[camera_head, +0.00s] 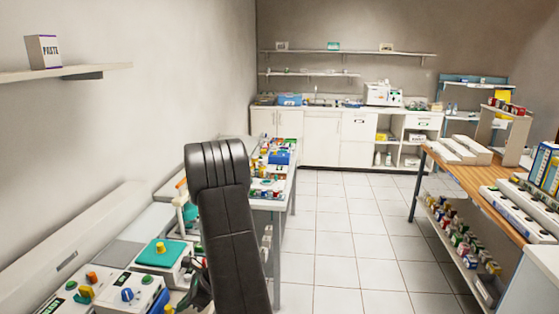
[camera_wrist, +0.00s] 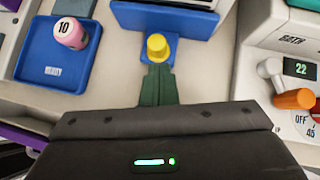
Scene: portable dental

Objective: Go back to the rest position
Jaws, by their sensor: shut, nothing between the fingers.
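My gripper (camera_wrist: 158,84) shows in the wrist view as two dark green fingers, closed together with nothing between them. The fingertips point at a yellow knob (camera_wrist: 157,47) on a small blue base; I cannot tell whether they touch it. At the right is a white bath device (camera_wrist: 277,38) with a display reading 22 and an orange-tipped lever (camera_wrist: 294,99). I cannot make out the fingers in the head view.
In the head view, a bench with control boxes (camera_head: 127,295) lies along the left wall. A wall shelf (camera_head: 100,69) holds a paste box (camera_head: 43,52). A wooden-topped bench (camera_head: 459,176) stands at the right. The tiled floor (camera_head: 350,220) between is clear. White cabinets (camera_head: 322,137) line the back.

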